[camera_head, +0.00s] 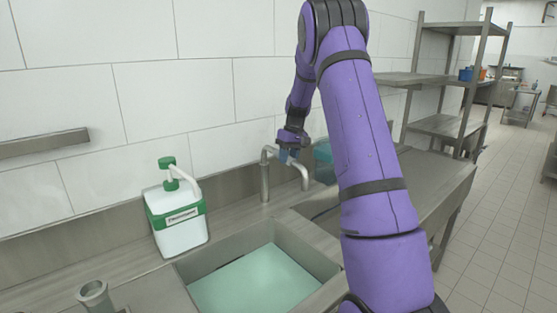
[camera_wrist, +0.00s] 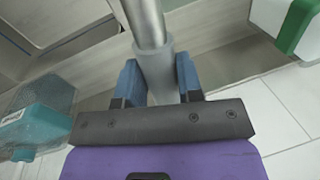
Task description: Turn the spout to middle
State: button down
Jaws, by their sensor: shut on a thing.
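The metal spout (camera_head: 304,178) rises from a post (camera_head: 264,180) at the back of the sink, arches over and points to the right in the head view. My gripper (camera_head: 289,156) is at the top of the arch, reaching down from above. In the wrist view the grey pipe of the spout (camera_wrist: 148,22) runs between the two blue fingers of my gripper (camera_wrist: 160,80), which are shut on it. The sink (camera_head: 325,262) lies in front of the spout, with a pale green bottom. My arm hides part of the sink's right side.
A white and green pump bottle (camera_head: 180,225) stands left of the spout. A teal container (camera_head: 324,160) stands just right of the spout's end, close by; it also shows in the wrist view (camera_wrist: 40,115). A tiled wall is behind. A metal shelf (camera_head: 440,80) stands at the right.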

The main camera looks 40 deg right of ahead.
jog(key=shift+d+n, duration=0.8)
jog(key=shift+d, duration=0.4)
jog(key=c, duration=0.8)
grip_release()
jog(key=shift+r, duration=0.1)
jog(key=r, duration=0.3)
jog(key=d+r, duration=0.1)
jog(key=r, duration=0.3)
jog(key=d+r, duration=0.1)
jog(key=r, duration=0.2)
jog(key=shift+r, duration=0.25)
